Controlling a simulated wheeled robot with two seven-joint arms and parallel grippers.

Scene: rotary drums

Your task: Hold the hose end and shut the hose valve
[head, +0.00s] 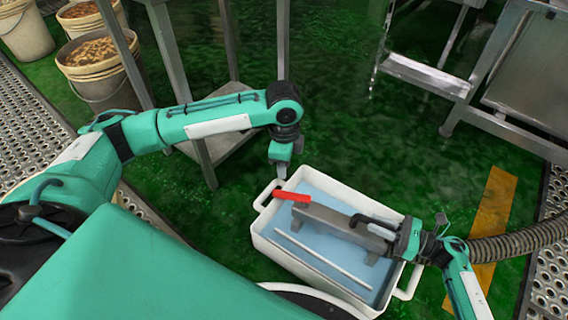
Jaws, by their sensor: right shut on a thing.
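A grey bar-shaped fitting (340,226) with a red valve lever (292,196) at its left end sits in the white tub. A black curved hose end (372,220) lies over the right part of this fitting. My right gripper (404,238) is shut at the right end of the black piece, which its jaws partly hide. My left gripper (281,172) points down just above the red lever, at the tub's far left rim. I cannot tell whether its fingers are apart or touching the lever.
The white tub (262,240) has a blue inside and a pale rod (322,258) in it. A ribbed hose (512,241) runs off to the right. A metal stand (205,125) is behind my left arm. Buckets (100,70) stand at the upper left.

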